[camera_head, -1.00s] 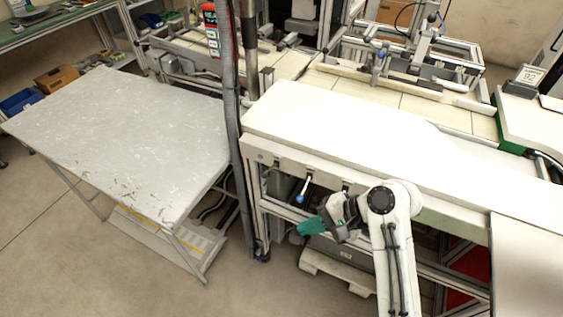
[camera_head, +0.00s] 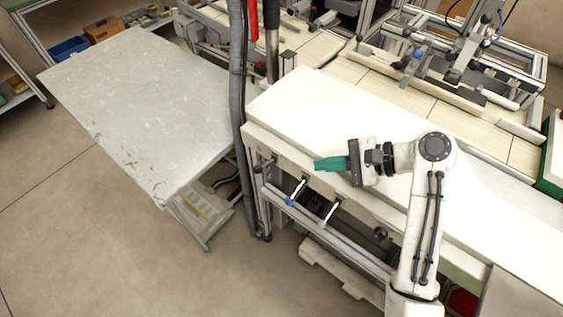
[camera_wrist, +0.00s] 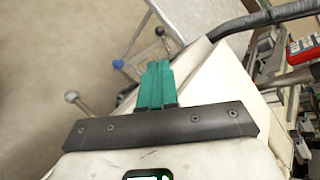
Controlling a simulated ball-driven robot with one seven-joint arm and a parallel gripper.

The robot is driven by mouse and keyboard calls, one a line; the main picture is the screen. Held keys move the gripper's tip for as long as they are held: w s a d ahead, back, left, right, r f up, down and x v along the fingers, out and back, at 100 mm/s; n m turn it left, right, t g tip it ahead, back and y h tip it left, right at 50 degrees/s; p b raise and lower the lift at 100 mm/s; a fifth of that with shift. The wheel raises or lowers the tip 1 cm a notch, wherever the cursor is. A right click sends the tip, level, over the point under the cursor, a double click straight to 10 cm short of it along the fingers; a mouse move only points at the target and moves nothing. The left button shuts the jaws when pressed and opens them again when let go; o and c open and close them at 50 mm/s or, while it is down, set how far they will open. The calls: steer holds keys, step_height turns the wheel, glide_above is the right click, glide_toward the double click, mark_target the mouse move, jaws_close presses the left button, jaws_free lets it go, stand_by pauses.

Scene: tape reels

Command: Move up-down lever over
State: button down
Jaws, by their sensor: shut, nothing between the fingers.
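A lever with a blue knob (camera_head: 290,200) sticks out from the front side of the white bench, and its blue ball also shows in the wrist view (camera_wrist: 118,63). To its right is a second lever with a pale grey knob (camera_head: 325,219); that knob shows at the left in the wrist view (camera_wrist: 71,97). I cannot tell from any label which one is the up-down lever. My gripper (camera_head: 318,164), with green fingers, is shut and empty. It is near the bench's front edge, higher than both knobs and touching neither. The fingers (camera_wrist: 157,68) lie together in the wrist view.
The white bench top (camera_head: 310,110) is bare on its left part. A grey vertical hose (camera_head: 238,90) runs past the bench's left end. A grey-topped table (camera_head: 150,110) stands further left. Open floor (camera_head: 110,240) lies in front.

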mark_target(264, 165)
steer(key=p+x, duration=0.1)
steer(key=x, duration=1.3)
